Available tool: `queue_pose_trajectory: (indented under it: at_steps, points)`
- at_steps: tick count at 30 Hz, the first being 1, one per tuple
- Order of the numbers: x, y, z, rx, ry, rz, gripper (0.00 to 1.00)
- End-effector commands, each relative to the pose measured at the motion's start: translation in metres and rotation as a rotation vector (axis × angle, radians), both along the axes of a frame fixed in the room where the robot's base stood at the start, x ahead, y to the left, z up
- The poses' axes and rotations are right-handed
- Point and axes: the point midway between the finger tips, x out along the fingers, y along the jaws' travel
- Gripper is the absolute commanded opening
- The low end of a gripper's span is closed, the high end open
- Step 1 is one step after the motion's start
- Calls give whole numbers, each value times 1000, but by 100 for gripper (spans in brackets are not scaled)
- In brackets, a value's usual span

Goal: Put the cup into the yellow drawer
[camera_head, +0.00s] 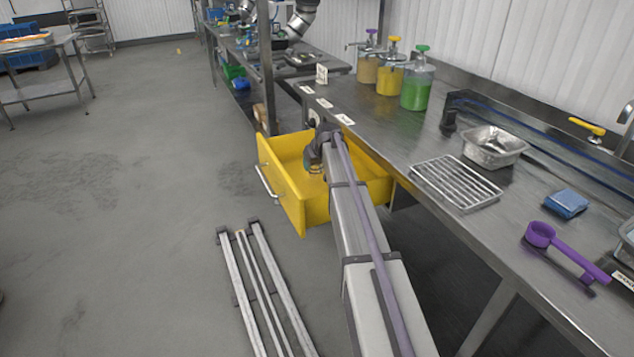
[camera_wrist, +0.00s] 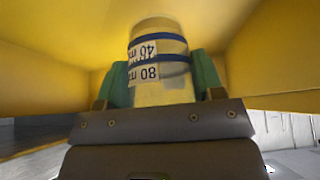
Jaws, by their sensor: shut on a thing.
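The yellow drawer (camera_head: 292,205) stands pulled out from under the steel counter in the head view, with a metal handle on its front. In the wrist view the yellow drawer walls (camera_wrist: 50,80) surround my gripper (camera_wrist: 160,88). The gripper's green fingers are shut on the cup (camera_wrist: 158,60). The cup is clear and looks yellowish, with dark blue bands and labels marked 40 and 80. In the head view my arm reaches into the drawer and hides most of the cup and gripper. I cannot tell whether the cup touches the drawer floor.
The steel counter (camera_head: 395,140) holds green, yellow and tan dispensers (camera_head: 417,92), a wire rack (camera_head: 455,182), a metal pan (camera_head: 494,146), a blue sponge (camera_head: 566,203) and a purple scoop (camera_head: 560,250). Metal floor rails lie beside my arm. Open floor lies left of the drawer.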

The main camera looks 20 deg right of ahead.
Motion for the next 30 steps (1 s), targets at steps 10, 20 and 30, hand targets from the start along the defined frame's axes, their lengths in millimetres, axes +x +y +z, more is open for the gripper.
queue_pose_trajectory:
  at_steps: [10, 20, 30]
  points:
    - [0, 0, -36, 0, 0, 0, 34]
    - [0, 0, -38, 0, 0, 0, 64]
    - [0, 0, -37, 0, 0, 0, 87]
